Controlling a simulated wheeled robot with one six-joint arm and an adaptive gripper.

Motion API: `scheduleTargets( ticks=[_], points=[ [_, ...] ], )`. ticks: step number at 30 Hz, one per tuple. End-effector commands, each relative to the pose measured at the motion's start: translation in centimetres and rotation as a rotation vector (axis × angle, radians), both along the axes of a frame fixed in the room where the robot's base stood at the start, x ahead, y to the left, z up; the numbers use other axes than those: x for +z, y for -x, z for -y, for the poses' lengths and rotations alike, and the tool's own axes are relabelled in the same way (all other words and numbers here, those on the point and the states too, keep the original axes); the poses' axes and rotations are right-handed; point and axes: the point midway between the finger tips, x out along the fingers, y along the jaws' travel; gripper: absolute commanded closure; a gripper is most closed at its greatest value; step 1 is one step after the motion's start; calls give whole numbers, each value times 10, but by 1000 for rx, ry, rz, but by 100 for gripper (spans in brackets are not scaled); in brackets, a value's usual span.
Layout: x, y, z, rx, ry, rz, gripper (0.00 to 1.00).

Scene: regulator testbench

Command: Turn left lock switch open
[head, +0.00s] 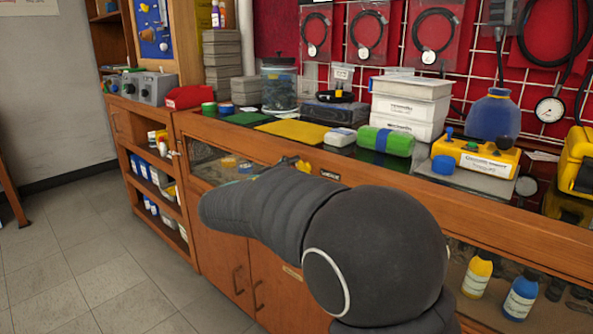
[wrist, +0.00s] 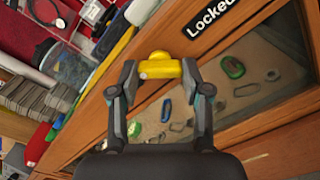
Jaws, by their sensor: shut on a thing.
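The yellow lock switch (wrist: 160,67) sits on the wooden front of the cabinet, at the upper middle of the wrist view. My gripper (wrist: 157,72) has its two fingers on either side of the switch and is shut on it. A black label reading "Locked" (wrist: 212,22) is on the wood to the right of the switch. In the head view, a yellow bit of the switch (head: 303,166) shows just past my arm, near a small dark label (head: 330,174). My arm hides most of my gripper there.
A glass-fronted display (wrist: 250,70) with small coloured items lies beside the switch. The bench top above carries a yellow mat (head: 292,131), a green roll (head: 385,141), white boxes (head: 410,108) and a yellow instrument (head: 477,157). The floor (head: 80,250) at left is clear.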

Motion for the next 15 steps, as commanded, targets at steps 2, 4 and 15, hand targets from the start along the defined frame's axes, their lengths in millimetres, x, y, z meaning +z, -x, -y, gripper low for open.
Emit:
scheduleTargets(
  ticks=[2, 4, 15],
  points=[
    [0, 0, 0, 1, 3, -1, 87],
    [0, 0, 0, 1, 3, -1, 87],
    [0, 0, 0, 1, 2, 0, 27]
  ],
)
